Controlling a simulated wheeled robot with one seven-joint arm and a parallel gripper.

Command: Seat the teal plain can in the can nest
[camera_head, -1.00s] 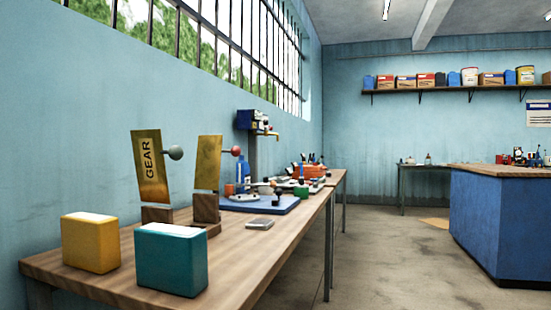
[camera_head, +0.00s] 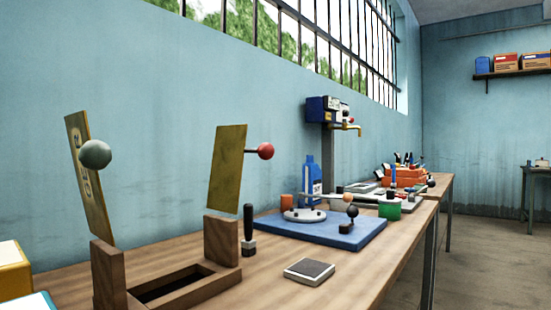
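The teal can (camera_head: 30,303) is cut off at the bottom left corner of the head view; only its pale top and a teal edge show. A wooden frame (camera_head: 205,291) with a dark, empty rectangular opening lies on the bench to its right, between two wooden posts. It may be the can nest, but I cannot tell for sure. The can stands apart from this frame. My gripper is not in view.
Tilted brass plates with a grey ball (camera_head: 95,154) and a red ball (camera_head: 265,151) rise above the posts. A flat dark pad (camera_head: 309,271) and a blue board (camera_head: 340,237) lie further right. Bare bench lies around the pad.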

